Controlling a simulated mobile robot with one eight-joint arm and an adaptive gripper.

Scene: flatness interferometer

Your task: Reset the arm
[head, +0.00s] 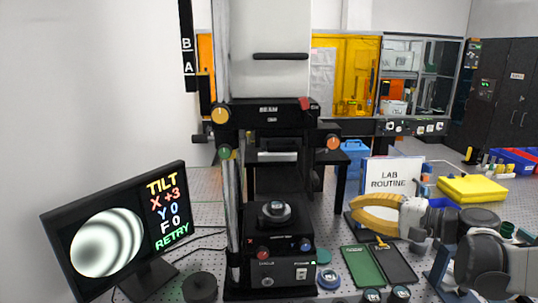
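My arm (480,262), with white and dark grey links, is folded at the right of the head view. My gripper (362,207), with yellow-orange fingers, is at its end and points left. It is in front of the white "LAB ROUTINE" sign, above the bench and to the right of the interferometer (272,105). No held object shows between the fingers. The gap between the fingertips is not clear from this angle.
A monitor (122,232) at the left reads TILT, X +3, Y 0, F 0, RETRY beside curved fringes. A round part (274,211) sits on the instrument's stage. Green (362,266) and black (394,263) pads lie below my gripper. A yellow stack (472,189) lies behind my arm.

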